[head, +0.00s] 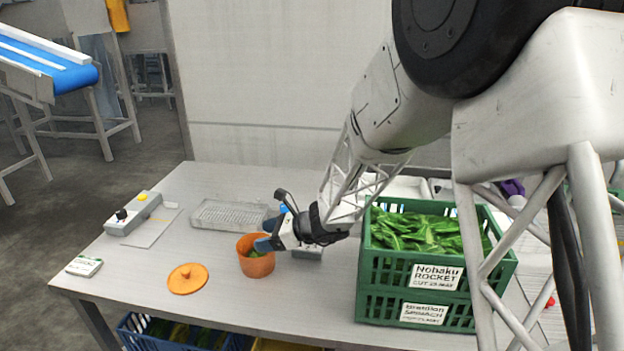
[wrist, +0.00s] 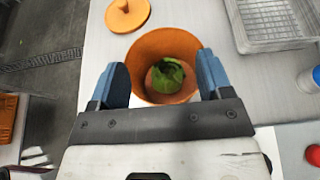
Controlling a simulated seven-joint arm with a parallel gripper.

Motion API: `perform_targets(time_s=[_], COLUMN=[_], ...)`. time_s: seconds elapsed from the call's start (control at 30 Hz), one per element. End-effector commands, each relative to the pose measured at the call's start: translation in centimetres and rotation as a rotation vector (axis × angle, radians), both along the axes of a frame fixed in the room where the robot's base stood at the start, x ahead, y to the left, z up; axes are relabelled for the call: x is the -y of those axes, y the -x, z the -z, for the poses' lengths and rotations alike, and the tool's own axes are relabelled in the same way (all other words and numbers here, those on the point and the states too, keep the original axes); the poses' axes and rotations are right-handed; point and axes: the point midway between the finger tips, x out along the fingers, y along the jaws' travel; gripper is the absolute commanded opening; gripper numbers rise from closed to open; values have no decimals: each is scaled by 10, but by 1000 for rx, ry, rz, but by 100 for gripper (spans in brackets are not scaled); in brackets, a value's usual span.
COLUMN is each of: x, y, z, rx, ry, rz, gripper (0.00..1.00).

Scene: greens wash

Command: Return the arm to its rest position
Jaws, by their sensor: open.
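My gripper (head: 272,229) is over the right side of an orange pot on the metal table in the head view. In the wrist view my gripper (wrist: 163,80) has its two blue fingers spread wide apart, with nothing held between them. The orange pot (head: 257,264) stands upright, and in the wrist view the pot (wrist: 150,48) shows green leaves (wrist: 168,75) at its bottom. I cannot tell from these views whether a finger touches the rim. My arm reaches down from the upper right of the head view.
An orange lid (head: 188,278) lies left of the pot. A clear ribbed tray (head: 228,214) is behind it. Green crates (head: 370,270) of leaves stand close on the right. A control box (head: 133,211) and a small labelled packet (head: 84,266) lie at the left.

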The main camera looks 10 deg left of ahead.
Motion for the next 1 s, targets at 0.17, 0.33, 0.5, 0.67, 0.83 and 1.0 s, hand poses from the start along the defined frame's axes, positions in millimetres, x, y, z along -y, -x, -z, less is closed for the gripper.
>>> perform_targets(time_s=[0.17, 0.33, 0.5, 0.67, 0.83, 1.0], x=[1, 6, 20, 45, 78, 114], y=[12, 43, 89, 125, 151, 172], z=[-4, -15, -29, -41, -52, -62], rx=[36, 139, 291, 422, 530, 625], ry=[13, 47, 100, 163, 240, 329], rz=[-40, -151, -319, -463, -574, -669], gripper=[72, 72, 72, 72, 72, 72])
